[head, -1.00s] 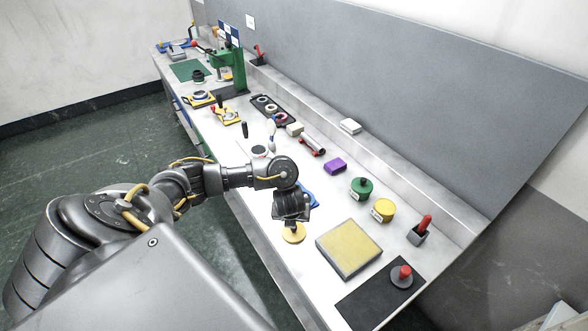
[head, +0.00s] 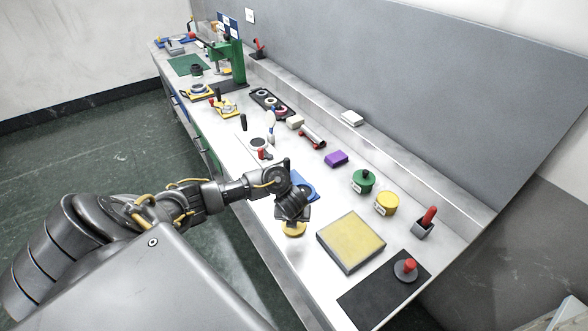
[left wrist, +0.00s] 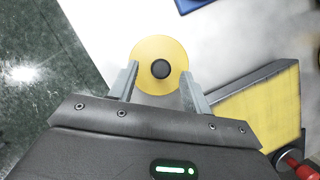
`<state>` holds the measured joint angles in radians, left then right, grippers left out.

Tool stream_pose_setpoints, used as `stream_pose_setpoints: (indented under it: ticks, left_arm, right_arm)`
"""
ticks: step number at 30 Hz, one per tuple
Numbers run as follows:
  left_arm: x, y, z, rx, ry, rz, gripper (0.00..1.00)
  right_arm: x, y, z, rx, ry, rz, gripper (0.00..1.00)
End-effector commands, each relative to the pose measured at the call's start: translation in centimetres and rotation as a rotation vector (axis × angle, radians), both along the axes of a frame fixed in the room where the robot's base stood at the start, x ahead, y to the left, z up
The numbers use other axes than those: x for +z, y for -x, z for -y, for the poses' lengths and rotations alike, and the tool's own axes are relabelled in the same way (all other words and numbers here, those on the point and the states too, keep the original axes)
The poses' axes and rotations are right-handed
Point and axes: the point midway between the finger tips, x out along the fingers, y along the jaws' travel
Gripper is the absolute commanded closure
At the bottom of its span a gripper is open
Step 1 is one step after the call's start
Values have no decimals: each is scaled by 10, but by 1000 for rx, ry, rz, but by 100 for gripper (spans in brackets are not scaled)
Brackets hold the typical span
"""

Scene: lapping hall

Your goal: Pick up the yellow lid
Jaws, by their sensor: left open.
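The yellow lid (head: 293,230), a flat round disc with a black knob, lies near the bench's front edge. In the left wrist view, the lid (left wrist: 146,50) shows its dark knob (left wrist: 160,69) between my fingers. My left gripper (left wrist: 159,74) is open, with one finger on each side of the lid; I cannot tell whether they touch it. In the head view, my left gripper (head: 293,213) is directly above the lid and hides part of it. A yellow round pot (head: 387,204) with no knob on top stands further back. My right gripper is not in view.
A grey-rimmed tray with a yellow surface (head: 350,241) lies close to the right of the lid. A blue item (head: 305,186) is behind my gripper. A green pot (head: 362,181), purple block (head: 336,159) and dark mat (head: 365,297) with a red-handled piece are nearby.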

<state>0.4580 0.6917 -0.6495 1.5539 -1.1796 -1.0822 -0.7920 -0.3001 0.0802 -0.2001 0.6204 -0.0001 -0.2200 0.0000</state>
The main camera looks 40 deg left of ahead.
Motion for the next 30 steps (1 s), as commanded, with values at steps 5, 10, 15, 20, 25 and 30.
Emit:
stream_pose_setpoints:
  ticks: [5, 10, 15, 20, 25, 30]
  left_arm:
    - [-13, -5, -4, 1, -2, 1, 52]
    - [-13, -5, -4, 0, -1, 2, 52]
    - [-13, -5, -4, 1, -1, 2, 67]
    - [-13, -5, -4, 1, -1, 2, 88]
    - [-13, -5, -4, 1, -1, 2, 100]
    - [-12, -5, -4, 1, -1, 2, 100]
  right_arm:
    - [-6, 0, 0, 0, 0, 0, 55]
    - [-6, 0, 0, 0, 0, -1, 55]
    - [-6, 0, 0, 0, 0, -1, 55]
    - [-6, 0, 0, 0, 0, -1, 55]
    - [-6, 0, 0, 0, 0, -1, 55]
    - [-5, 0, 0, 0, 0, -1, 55]
